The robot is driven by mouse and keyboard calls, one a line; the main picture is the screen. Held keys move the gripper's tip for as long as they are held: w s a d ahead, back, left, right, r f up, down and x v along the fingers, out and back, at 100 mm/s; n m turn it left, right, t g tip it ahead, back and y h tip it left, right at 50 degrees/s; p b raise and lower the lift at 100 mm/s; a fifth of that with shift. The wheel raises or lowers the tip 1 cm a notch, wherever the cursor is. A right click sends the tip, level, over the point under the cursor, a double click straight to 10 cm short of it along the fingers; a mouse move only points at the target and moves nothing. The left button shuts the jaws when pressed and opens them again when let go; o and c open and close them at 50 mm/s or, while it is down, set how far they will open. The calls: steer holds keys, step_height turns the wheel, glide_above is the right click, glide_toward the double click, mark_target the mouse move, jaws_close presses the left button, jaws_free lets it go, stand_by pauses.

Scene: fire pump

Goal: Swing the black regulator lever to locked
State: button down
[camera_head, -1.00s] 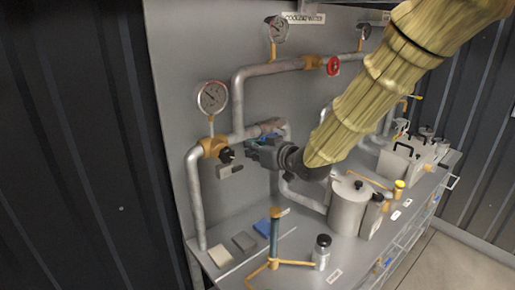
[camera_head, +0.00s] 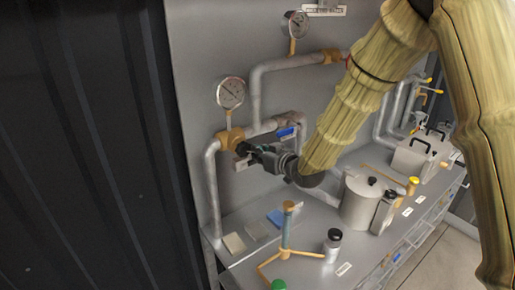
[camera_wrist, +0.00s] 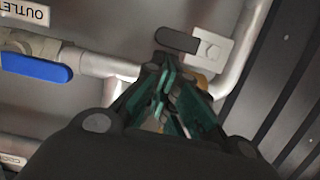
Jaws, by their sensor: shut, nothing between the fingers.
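The black regulator lever (camera_wrist: 177,40) shows in the wrist view just beyond my fingertips, lying across beside a pale block. In the head view it is a dark piece (camera_head: 243,148) beside the brass fitting (camera_head: 230,138) below the left gauge. My gripper (camera_wrist: 166,72) is shut and empty, with its green-sided fingers together and pointing at the lever. In the head view my gripper (camera_head: 254,151) is close to the right of the lever. I cannot tell whether the fingertips touch it. The fingers hide part of the fitting behind.
A blue lever (camera_wrist: 37,68) sits on the pipe near an OUTLET label (camera_wrist: 25,12). Gauges (camera_head: 230,93) and pipes (camera_head: 213,190) line the grey panel. Below, the bench holds a metal pot (camera_head: 358,205), a small jar (camera_head: 332,240) and a tripod stand (camera_head: 287,235).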

steer(key=shift+w+d+f+m+b, duration=0.15)
steer(key=shift+d+f+m+b, duration=0.25)
steer(key=shift+m, duration=0.3)
stand_by(0.6)
step_height(320, 180, down, 7)
steer(key=m+g+y+b, duration=0.1)
steer(key=m+y+b, duration=0.3)
steer(key=m+b, duration=0.6)
steer(key=shift+a+f+m, duration=0.15)
steer(key=shift+m, duration=0.55)
steer(key=s+d+r+b, duration=0.1)
steer(key=s+d+b, duration=0.3)
steer(key=d, duration=0.7)
steer(key=shift+s+r, duration=0.15)
steer(key=shift+r, duration=0.1)
steer(key=shift+a+r, duration=0.1)
steer(key=shift+r, duration=0.05)
